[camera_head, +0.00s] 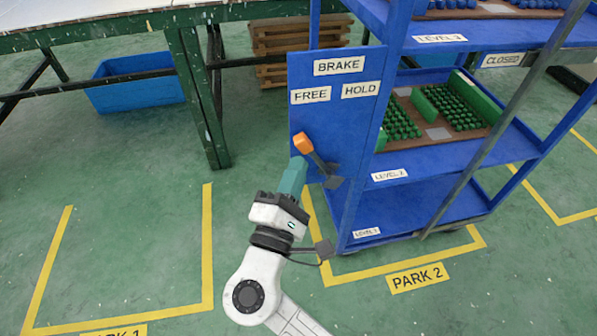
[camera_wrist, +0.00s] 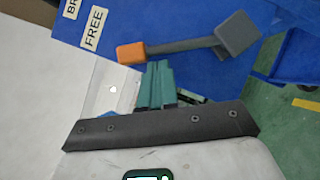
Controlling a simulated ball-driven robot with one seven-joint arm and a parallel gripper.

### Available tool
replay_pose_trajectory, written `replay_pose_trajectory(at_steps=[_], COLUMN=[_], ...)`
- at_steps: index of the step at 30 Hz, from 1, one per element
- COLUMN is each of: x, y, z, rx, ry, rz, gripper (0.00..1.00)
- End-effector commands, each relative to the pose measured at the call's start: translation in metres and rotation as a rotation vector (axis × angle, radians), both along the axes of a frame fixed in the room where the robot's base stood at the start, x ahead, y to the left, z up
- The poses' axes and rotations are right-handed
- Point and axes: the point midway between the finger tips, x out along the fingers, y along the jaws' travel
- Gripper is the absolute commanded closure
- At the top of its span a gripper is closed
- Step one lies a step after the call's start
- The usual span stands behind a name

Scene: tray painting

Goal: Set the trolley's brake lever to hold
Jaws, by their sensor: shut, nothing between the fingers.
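The blue trolley (camera_head: 414,207) stands at the right with a blue brake panel (camera_head: 340,110) on its left end. The panel carries a BRAKE label (camera_head: 339,66), with FREE (camera_head: 311,95) on the left and HOLD (camera_head: 361,90) on the right. The brake lever (camera_head: 318,160) has an orange tip and a grey arm, and it leans up to the left, toward FREE. In the wrist view the orange tip (camera_wrist: 131,53) is just beyond my fingers. My gripper (camera_head: 295,165) is shut and empty just below and left of the tip. I cannot tell whether it touches the lever.
Green parts fill the trays on level 2 (camera_head: 440,110). The floor left of my arm is clear.

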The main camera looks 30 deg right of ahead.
Motion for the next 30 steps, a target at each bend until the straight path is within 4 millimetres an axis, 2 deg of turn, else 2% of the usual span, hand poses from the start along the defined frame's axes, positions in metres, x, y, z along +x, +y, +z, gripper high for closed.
replay_pose_trajectory(at_steps=[16, 30], x=[-0.0005, -0.0019], y=[-0.0053, -0.0099], z=[0.0038, 0.01], rx=[0.005, 0.082], ry=[-0.001, -0.023], rz=[0.0, -0.001], gripper=[1.0, 1.0])
